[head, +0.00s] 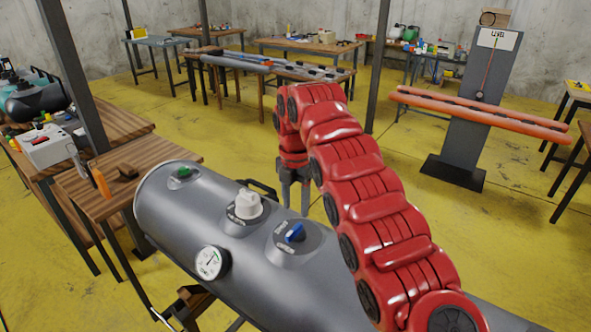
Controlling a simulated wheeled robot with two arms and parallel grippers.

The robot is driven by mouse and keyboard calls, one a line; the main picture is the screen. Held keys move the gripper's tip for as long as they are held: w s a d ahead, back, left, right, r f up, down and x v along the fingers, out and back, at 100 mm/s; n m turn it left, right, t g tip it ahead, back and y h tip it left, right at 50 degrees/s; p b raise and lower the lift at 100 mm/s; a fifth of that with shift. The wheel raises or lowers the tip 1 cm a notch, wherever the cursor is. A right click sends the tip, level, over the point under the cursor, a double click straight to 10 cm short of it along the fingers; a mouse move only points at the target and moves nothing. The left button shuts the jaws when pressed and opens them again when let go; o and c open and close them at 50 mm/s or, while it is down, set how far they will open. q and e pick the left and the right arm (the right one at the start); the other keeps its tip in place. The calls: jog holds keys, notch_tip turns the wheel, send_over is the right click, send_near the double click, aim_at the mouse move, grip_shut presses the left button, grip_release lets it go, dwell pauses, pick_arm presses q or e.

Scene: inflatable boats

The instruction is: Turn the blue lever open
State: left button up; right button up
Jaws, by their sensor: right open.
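The blue lever (294,232) sits on a round labelled base on top of the grey metal tank (170,230), right of a white knob (248,204). The label is too small to read. My right gripper (294,200) hangs down from my red arm, beyond the lever and the tank's far edge, apart from the lever. It is open, with nothing seen in it; its lower tips are partly hidden behind the tank. My left gripper is not in view.
A pressure gauge (212,262) is on the tank's near side, a green valve (184,172) on its left end and a black handle (262,187) at its far edge. A wooden table (140,165) stands close left. Yellow floor is free beyond the tank.

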notch_tip(320, 180, up, 10)
jog(key=p, duration=0.8)
jog(key=shift+r, duration=0.2)
